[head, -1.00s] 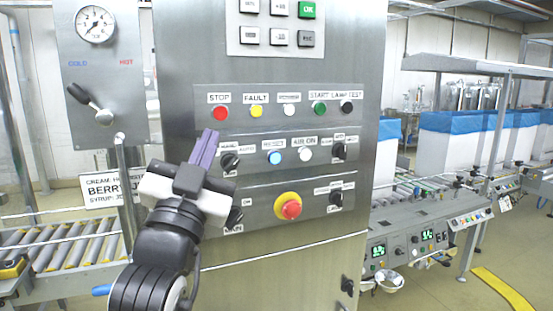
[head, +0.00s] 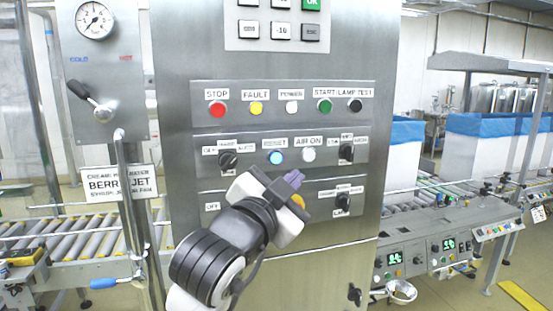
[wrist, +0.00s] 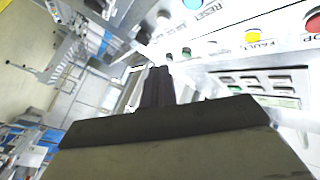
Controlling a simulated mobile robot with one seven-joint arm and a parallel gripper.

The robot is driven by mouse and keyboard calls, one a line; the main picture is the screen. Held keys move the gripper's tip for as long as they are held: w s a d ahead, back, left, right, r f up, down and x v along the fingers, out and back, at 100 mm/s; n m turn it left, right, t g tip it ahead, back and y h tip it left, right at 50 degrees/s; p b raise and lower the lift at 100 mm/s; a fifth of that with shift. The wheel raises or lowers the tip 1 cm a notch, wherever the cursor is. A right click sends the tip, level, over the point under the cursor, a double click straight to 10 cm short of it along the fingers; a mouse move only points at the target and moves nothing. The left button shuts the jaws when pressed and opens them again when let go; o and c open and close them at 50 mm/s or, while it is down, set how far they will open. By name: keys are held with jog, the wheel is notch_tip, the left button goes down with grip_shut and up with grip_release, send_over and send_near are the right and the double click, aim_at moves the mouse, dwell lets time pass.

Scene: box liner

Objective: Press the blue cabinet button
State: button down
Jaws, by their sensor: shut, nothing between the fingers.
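The blue button (head: 275,157), labelled RESET, sits in the middle row of the steel cabinet's panel, left of the white AIR ON button (head: 308,154). In the wrist view the blue button (wrist: 193,4) is at the top edge, partly cut off. My gripper (head: 294,178) is shut and empty. In the head view it shows below and a little right of the blue button, in front of the lower row. Whether it touches the panel cannot be told. My gripper's purple-grey fingers (wrist: 157,88) also show in the wrist view, pointing away from the camera.
The top row holds a red STOP button (head: 217,110), a yellow FAULT button (head: 256,108) and others. A black selector knob (head: 228,161) is left of the blue button. My gripper mostly hides the emergency stop (head: 298,200). A gauge panel (head: 100,75) stands at left.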

aim_at(276, 158)
jog(key=shift+w, duration=0.1)
jog(key=shift+w+a, duration=0.45)
jog(key=shift+w, duration=0.9)
jog(key=shift+w+a, duration=0.45)
jog(key=shift+w, duration=0.95)
jog(key=shift+w+a, duration=0.45)
jog(key=shift+w, duration=0.9)
jog(key=shift+w, duration=0.1)
jog(key=shift+w+a, duration=0.1)
jog(key=shift+w, duration=0.2)
jog(key=shift+w+a, duration=0.15)
jog(key=shift+w, duration=0.2)
jog(key=shift+s+d, duration=0.25)
jog(key=shift+s, duration=0.5)
jog(key=shift+s, duration=0.1)
